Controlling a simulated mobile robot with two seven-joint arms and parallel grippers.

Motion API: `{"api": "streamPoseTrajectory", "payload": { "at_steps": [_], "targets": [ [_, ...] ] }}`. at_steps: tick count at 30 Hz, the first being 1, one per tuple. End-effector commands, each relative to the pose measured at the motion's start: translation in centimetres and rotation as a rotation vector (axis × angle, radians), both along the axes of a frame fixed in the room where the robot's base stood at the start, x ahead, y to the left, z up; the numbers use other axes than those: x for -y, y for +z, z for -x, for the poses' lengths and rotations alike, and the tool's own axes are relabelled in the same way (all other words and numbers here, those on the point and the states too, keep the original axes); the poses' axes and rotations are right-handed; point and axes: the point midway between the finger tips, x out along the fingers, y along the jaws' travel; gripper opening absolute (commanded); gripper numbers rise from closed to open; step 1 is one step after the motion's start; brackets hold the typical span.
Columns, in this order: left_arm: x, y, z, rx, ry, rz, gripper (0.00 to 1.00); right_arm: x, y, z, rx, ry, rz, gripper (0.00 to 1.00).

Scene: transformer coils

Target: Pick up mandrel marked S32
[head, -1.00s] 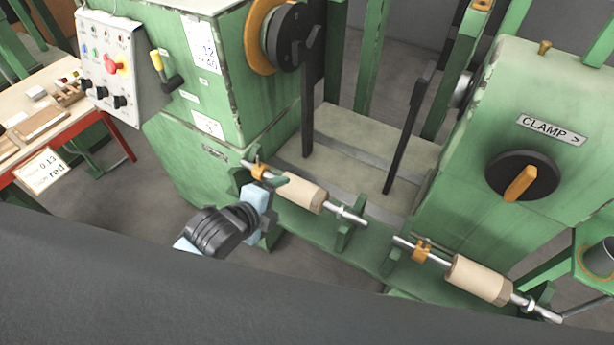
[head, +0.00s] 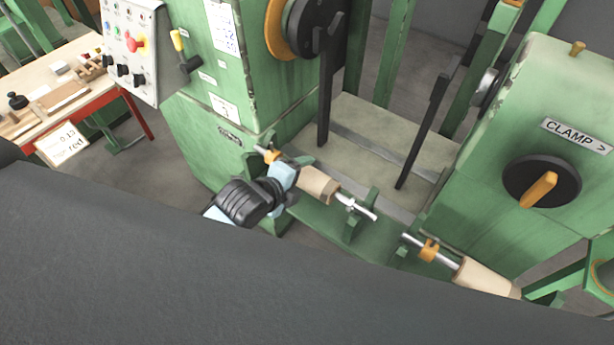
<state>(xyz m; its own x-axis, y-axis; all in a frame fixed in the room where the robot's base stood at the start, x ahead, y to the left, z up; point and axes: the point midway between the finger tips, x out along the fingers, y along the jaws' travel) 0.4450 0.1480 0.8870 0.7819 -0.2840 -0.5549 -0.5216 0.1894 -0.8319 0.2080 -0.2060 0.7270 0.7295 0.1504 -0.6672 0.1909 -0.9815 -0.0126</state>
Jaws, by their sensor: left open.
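Two mandrels lie across the front of the green machine. Each has a beige cylinder on a metal shaft with an orange collar. The left mandrel (head: 319,184) rests on green brackets; the right mandrel (head: 483,278) is partly hidden at its lower end by the dark foreground surface. No S32 marking is legible on either. My left gripper (head: 287,181) is open at the left mandrel, by the near end of its beige cylinder and just right of its orange collar. It hides part of that mandrel, and I cannot tell whether it touches. My right gripper is out of view.
The green machine has a control panel (head: 130,50) at left and a clamp housing (head: 545,150) at right. A worktable (head: 65,78) with small parts stands at far left. Dark upright bars (head: 424,135) rise behind the mandrels. A dark surface (head: 250,290) fills the foreground.

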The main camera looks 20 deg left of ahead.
Motion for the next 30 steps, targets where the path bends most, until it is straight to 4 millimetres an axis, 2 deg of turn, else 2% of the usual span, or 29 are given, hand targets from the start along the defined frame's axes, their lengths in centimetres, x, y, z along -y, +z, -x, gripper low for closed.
{"api": "streamPoseTrajectory", "payload": {
  "at_steps": [4, 9, 20, 30],
  "targets": [
    [0.5, -1.5, -1.3, -0.002, 0.002, 0.002, 0.79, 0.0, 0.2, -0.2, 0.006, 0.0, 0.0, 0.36],
    [0.9, -2.3, -2.7, 0.002, 0.001, 0.001, 0.79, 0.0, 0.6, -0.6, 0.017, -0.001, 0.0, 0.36],
    [1.1, -2.8, -3.1, 0.0, 0.0, 0.0, 0.79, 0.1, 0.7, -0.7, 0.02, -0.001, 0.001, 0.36],
    [1.1, -2.8, -3.0, 0.0, 0.0, 0.0, 0.36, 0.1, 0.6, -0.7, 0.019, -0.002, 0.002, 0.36]
  ]
}}
